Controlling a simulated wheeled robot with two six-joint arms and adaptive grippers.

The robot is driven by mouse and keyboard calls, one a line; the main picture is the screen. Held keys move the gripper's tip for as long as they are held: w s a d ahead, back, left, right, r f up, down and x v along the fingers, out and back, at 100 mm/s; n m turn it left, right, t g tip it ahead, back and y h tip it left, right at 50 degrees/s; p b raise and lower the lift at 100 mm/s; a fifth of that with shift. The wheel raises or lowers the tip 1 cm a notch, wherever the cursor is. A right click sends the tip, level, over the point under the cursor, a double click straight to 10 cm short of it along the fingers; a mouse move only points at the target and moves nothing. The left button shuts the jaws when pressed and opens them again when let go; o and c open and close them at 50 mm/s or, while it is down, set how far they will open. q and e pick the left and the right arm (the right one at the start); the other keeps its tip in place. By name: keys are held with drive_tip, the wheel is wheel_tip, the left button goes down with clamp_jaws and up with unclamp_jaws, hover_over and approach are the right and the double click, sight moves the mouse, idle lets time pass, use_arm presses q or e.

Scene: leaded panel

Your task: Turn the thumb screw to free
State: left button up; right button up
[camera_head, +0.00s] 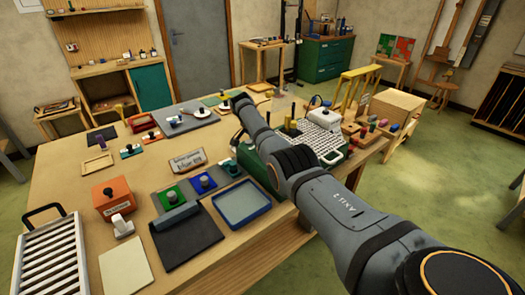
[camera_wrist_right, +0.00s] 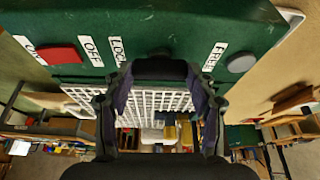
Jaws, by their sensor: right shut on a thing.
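The green machine housing (camera_wrist_right: 190,25) fills the top of the right wrist view. White labels on it read LOCK (camera_wrist_right: 117,52) and FREE (camera_wrist_right: 214,57). My right gripper (camera_wrist_right: 160,76) is shut on a dark part, taken as the thumb screw (camera_wrist_right: 160,66), between these two labels. The fingers and their shadow hide most of the screw, so which label it points to cannot be told. In the head view the green machine (camera_head: 248,163) is partly covered by my right arm, and the gripper's fingers are not clearly seen. My left gripper is in neither view.
A red button (camera_wrist_right: 62,54) by an OFF label (camera_wrist_right: 91,51) and a round grey knob (camera_wrist_right: 241,63) flank the screw. The machine's white grid (camera_head: 318,143) lies to its right.

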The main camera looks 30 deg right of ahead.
drive_tip(key=shift+r, duration=0.1)
drive_tip(key=o, duration=1.1)
drive_tip(key=shift+o, duration=0.3)
drive_tip(key=v, duration=1.2)
